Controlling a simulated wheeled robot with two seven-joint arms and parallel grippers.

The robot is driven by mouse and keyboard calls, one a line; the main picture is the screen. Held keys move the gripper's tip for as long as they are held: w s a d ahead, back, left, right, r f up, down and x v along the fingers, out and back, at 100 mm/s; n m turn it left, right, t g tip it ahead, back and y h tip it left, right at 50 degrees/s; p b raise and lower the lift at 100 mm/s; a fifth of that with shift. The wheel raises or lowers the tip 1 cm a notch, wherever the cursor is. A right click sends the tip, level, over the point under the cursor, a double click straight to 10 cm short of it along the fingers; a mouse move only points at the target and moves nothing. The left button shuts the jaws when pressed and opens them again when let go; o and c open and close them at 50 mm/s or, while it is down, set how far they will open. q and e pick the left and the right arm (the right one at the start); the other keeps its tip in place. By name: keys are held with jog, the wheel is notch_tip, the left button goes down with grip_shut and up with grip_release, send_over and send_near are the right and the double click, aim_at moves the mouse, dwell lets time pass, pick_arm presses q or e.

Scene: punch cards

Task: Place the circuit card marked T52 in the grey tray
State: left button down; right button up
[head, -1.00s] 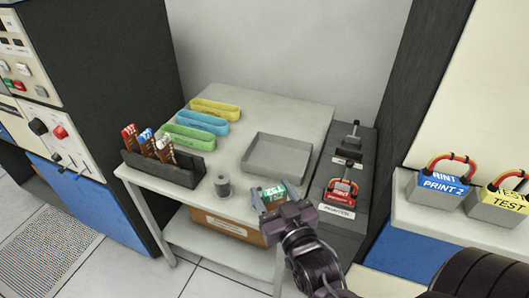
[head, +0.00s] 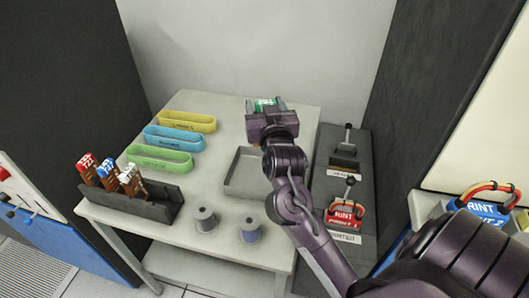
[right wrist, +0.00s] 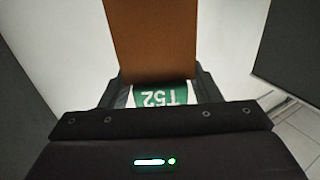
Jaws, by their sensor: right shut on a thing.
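My right gripper (head: 268,104) is shut on the T52 circuit card (head: 264,103), seen over the back part of the table. In the right wrist view the card (right wrist: 158,96) shows a green label with T52, upside down, and a brown board (right wrist: 150,40) stretching away from the fingers. The grey tray (head: 232,185) lies on the table, nearer than the gripper in the head view. My right arm covers its right part. The visible part of the tray is empty. My left gripper is not in view.
A dark rack (head: 120,207) with several cards stands at the table's front left. Yellow (head: 187,121), blue (head: 174,138) and green (head: 160,158) loops lie behind it. A dark switch panel (head: 343,190) is on the right.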

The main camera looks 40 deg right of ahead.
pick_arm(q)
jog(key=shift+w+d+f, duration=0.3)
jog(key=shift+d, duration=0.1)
pick_arm(e)
notch_tip(320, 180, down, 13)
jog(key=shift+w+f, duration=0.1)
jog(key=shift+f, duration=0.05)
jog(key=shift+f+b, duration=0.1)
jog(key=shift+b, duration=0.2)
jog(key=o, duration=1)
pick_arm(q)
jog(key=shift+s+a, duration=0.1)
